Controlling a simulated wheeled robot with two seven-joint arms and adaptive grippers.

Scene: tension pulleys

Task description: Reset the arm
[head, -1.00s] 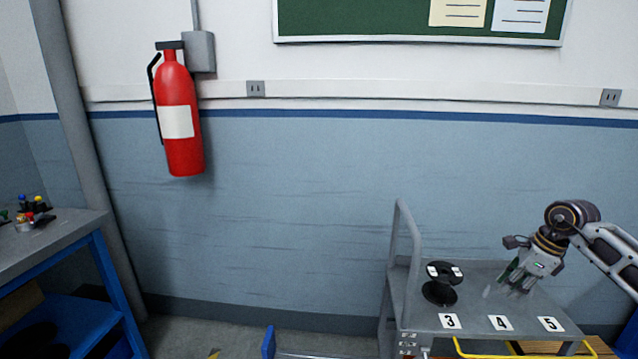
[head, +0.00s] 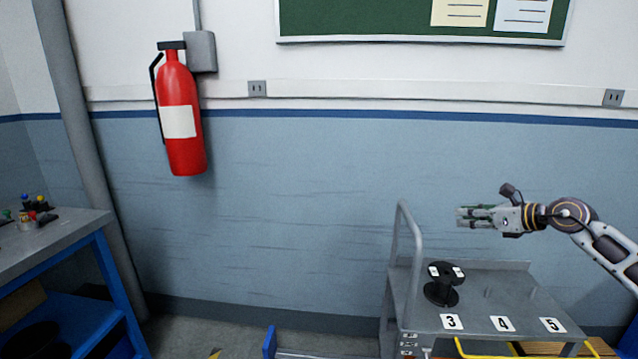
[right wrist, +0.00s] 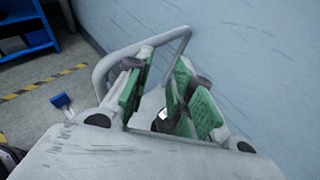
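My right arm comes in from the right in the head view. My right gripper (head: 467,217) is held level in the air above the grey cart (head: 490,280), with its fingers pointing left. In the right wrist view its green-padded fingers (right wrist: 160,88) stand apart with a gap between them, and nothing is held there. A black spool-shaped pulley (head: 444,284) with white marks on top stands on the cart, below and left of the gripper and apart from it. My left gripper is not in view.
The cart has a raised handle rail (head: 408,250) at its left and labels 3, 4 and 5 at its front edge. A blue-framed bench (head: 60,240) with small parts is at the left. A fire extinguisher (head: 180,110) hangs on the wall.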

